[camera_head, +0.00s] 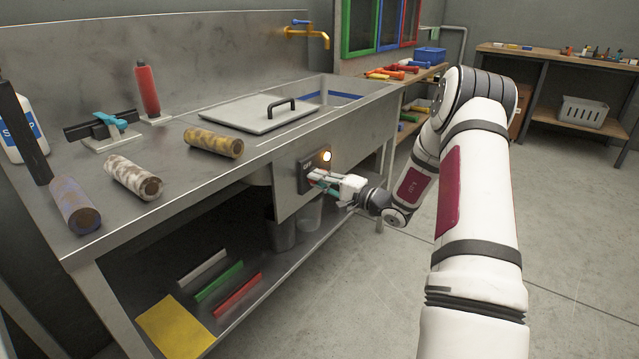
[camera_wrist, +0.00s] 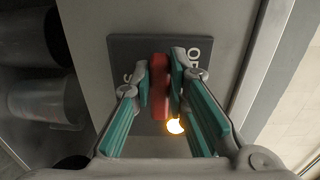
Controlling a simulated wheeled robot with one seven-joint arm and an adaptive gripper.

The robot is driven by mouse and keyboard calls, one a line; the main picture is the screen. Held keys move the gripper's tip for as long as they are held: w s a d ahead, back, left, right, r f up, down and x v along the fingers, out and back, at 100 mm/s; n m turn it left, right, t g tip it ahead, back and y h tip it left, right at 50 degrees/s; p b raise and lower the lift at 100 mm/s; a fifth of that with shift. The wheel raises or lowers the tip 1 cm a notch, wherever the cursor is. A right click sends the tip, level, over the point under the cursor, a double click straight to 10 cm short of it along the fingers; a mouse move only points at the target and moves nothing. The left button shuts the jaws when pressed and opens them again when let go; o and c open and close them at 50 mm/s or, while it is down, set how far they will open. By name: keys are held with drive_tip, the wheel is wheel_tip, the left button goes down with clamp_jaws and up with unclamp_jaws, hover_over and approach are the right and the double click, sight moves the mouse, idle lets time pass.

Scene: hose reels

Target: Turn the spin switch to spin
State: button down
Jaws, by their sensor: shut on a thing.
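The spin switch is a red knob (camera_wrist: 159,98) on a dark plate (camera_wrist: 124,58) on the front panel of the steel sink bench. In the wrist view the knob's long side runs up and down the picture. Lettering that looks like OFF is at the plate's upper right, and a partly hidden letter is at the left. My gripper (camera_wrist: 161,77) is shut on the knob, one finger on each side. In the head view my gripper (camera_head: 322,178) covers the knob.
Coloured bars (camera_head: 219,281) and a yellow sheet (camera_head: 175,326) lie on the lower shelf. Open floor (camera_head: 350,290) is in front of the bench.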

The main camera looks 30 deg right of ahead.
drive_tip(key=shift+f, duration=0.15)
drive_tip(key=c, duration=1.6)
unclamp_jaws()
drive_tip(key=shift+o, duration=0.2)
drive_tip(key=v, duration=1.2)
